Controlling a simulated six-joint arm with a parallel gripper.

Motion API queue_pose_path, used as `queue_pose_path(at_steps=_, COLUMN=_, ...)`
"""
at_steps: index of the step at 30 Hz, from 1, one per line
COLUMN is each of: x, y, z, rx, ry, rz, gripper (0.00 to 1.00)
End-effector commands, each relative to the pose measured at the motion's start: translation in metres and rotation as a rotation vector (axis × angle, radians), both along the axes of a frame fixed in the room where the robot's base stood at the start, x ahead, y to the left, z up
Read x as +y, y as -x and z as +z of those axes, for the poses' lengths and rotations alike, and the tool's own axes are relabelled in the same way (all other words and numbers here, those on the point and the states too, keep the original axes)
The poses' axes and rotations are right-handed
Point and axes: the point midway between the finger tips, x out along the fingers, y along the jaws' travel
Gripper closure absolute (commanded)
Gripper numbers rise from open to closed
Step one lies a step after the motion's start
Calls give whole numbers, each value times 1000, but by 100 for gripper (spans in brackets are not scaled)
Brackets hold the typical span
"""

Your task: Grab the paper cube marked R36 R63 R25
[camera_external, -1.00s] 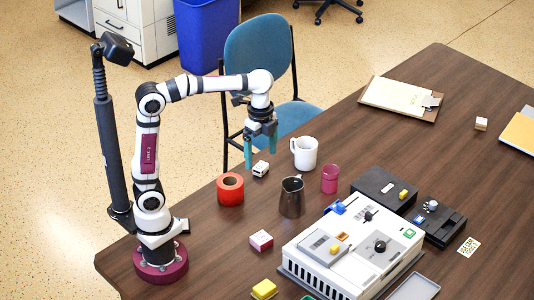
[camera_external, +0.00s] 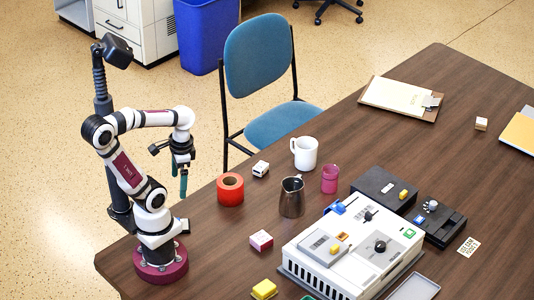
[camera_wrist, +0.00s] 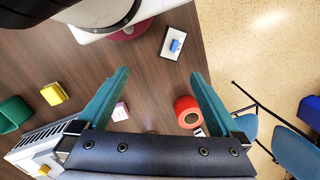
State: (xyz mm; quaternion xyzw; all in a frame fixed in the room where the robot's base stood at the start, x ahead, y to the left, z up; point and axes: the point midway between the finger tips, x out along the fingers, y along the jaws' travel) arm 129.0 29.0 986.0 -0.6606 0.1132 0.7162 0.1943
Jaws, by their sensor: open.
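Several small cubes lie on the table, and their marks are too small to read, so I cannot tell which is R36 R63 R25. A white cube with dark marks (camera_external: 260,168) lies behind the red roll; part of it shows in the wrist view (camera_wrist: 198,132). A pink-and-white cube (camera_external: 261,240) lies left of the white machine, and also shows in the wrist view (camera_wrist: 121,111) beside the left finger. A pale tan-topped cube (camera_external: 481,123) lies far right. My gripper (camera_external: 183,190) is open and empty, above the table's left edge; its teal fingers (camera_wrist: 157,95) are spread.
A red tape roll (camera_external: 230,189), a metal pitcher (camera_external: 291,198), a white mug (camera_external: 304,154) and a pink cup (camera_external: 330,179) stand mid-table. A white machine (camera_external: 345,255) and a yellow block (camera_external: 264,289) lie at the front. A clipboard (camera_external: 399,97) lies behind.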

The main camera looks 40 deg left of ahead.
Motion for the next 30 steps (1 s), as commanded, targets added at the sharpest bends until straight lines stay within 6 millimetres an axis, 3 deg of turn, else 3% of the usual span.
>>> queue_pose_path(at_steps=2, x=-16, y=-4, z=-9, rx=100, ry=89, rz=151, gripper=0)
queue_pose_path(at_steps=5, x=-54, y=-24, z=-26, rx=317, ry=278, rz=524, gripper=0)
queue_pose_path(at_steps=9, x=-96, y=-80, z=-57, rx=653, ry=506, rz=1108, gripper=0)
queue_pose_path(at_steps=12, x=-105, y=-120, z=-82, rx=850, ry=613, rz=1442, gripper=0)
queue_pose_path(at_steps=15, x=-106, y=-146, z=-102, rx=981, ry=673, rz=1651, gripper=0)
queue_pose_path(at_steps=20, x=-105, y=-159, z=-125, rx=1049, ry=702, rz=1758, gripper=0)
queue_pose_path(at_steps=27, x=-106, y=-158, z=-187, rx=1048, ry=700, rz=1756, gripper=0)
queue_pose_path(at_steps=30, x=-113, y=-157, z=-196, rx=1045, ry=701, rz=1752, gripper=0)
